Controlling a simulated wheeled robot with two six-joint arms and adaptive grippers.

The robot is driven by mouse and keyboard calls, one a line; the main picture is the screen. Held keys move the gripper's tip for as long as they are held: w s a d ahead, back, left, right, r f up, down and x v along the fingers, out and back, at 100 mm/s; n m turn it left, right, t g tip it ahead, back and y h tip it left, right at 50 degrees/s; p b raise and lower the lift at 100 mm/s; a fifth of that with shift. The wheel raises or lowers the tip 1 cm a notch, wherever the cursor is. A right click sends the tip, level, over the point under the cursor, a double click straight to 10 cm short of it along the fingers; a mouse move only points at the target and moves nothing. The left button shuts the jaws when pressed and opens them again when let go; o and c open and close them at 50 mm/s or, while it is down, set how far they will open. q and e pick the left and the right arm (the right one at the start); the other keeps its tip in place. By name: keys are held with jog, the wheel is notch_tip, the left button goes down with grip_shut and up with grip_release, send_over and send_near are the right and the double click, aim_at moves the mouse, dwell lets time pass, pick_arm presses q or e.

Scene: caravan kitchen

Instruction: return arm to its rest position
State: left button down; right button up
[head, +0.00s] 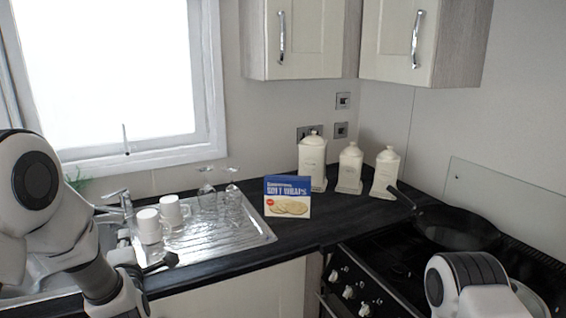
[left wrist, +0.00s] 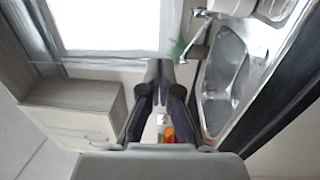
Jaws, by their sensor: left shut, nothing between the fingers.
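My left arm comes in from the left in the head view. Its gripper (head: 160,262) is shut and empty, beside the near edge of the sink drainer. In the left wrist view the dark fingers of this gripper (left wrist: 160,72) meet at their tips with nothing held, and they point toward the wall below the window. Part of my right arm (head: 475,287) shows at the bottom right of the head view, in front of the hob. Its gripper is out of view.
Two white mugs (head: 150,226) and upturned glasses (head: 232,195) stand on the steel drainer (head: 222,238). A blue wraps box (head: 288,197), three cream canisters (head: 350,168) and a pan (head: 457,228) stand beyond. The tap (head: 118,203) rises near my left arm. The front worktop strip (head: 225,266) is clear.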

pick_arm(q)
jog(key=s+d+f+m+g+h, duration=0.15)
jog(key=s+f, duration=0.35)
jog(key=f, duration=0.5)
jog(key=s+d+f+m+g+h, duration=0.1)
jog(key=s+f+m+g, duration=0.25)
jog(key=f, duration=0.55)
jog(key=s+d+f+m+g+h, duration=0.1)
jog(key=s+f+g+h, duration=0.1)
jog(key=s+f, duration=0.6)
jog(key=s+d+f+m+g+h, duration=0.1)
jog(key=s+d+f+m+g, duration=0.1)
jog(key=s, duration=0.5)
jog(key=s+d+f+m+g+h, duration=0.1)
jog(key=s+d+f+m+g, duration=0.1)
jog(key=s+f+m+g, duration=0.2)
jog(key=s+d+f+m+g+h, duration=0.2)
jog(key=s+f+m+g, duration=0.2)
jog(key=s+m, duration=0.6)
notch_tip(320, 180, down, 2)
jog(key=shift+s+d+f+m, duration=0.1)
jog(key=shift+s+d+m, duration=0.3)
jog(key=shift+s, duration=0.7)
